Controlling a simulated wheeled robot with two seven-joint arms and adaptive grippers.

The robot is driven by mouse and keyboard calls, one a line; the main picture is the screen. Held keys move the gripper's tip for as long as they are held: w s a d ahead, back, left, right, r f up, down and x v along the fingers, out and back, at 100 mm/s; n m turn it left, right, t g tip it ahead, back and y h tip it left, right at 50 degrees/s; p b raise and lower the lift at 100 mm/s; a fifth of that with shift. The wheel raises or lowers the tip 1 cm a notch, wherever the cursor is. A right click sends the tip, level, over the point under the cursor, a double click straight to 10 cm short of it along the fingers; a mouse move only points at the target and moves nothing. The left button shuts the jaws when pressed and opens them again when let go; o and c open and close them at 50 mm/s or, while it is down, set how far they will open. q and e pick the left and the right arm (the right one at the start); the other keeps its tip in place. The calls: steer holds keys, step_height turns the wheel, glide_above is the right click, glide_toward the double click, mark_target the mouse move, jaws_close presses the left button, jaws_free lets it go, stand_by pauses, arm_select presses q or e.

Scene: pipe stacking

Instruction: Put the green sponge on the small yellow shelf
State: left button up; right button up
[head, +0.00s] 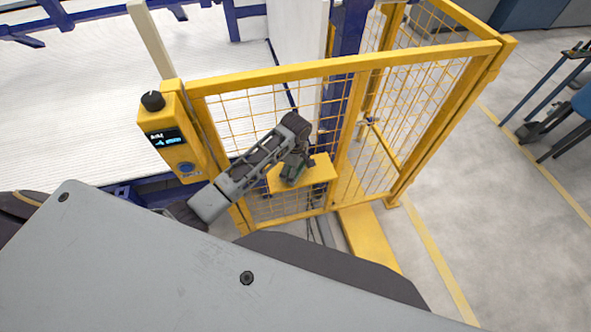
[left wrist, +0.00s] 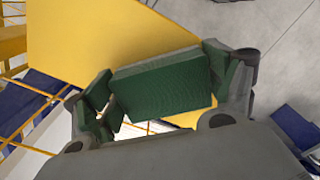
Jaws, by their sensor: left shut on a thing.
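My left gripper (left wrist: 165,92) is shut on the green sponge (left wrist: 162,87), which sits between its two fingers in the left wrist view. The small yellow shelf (left wrist: 85,32) lies behind and beneath the sponge in that view. In the head view the left arm reaches in from the left, and the gripper (head: 294,170) is over the small yellow shelf (head: 319,172) by the mesh fence. The sponge is mostly hidden by the gripper there. I cannot tell whether the sponge touches the shelf. My right gripper is not in view.
A yellow mesh fence (head: 345,68) stands right behind and beside the shelf. A yellow control box (head: 172,138) with a black knob stands left of the arm. A white slatted surface (head: 80,95) lies behind it. Open grey floor (head: 490,215) is at the right.

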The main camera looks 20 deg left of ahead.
arm_select(q)
steer(key=o, duration=0.8)
steer(key=shift+r, duration=0.15)
step_height(320, 180, up, 12)
steer(key=shift+b, duration=0.3)
stand_by(0.5)
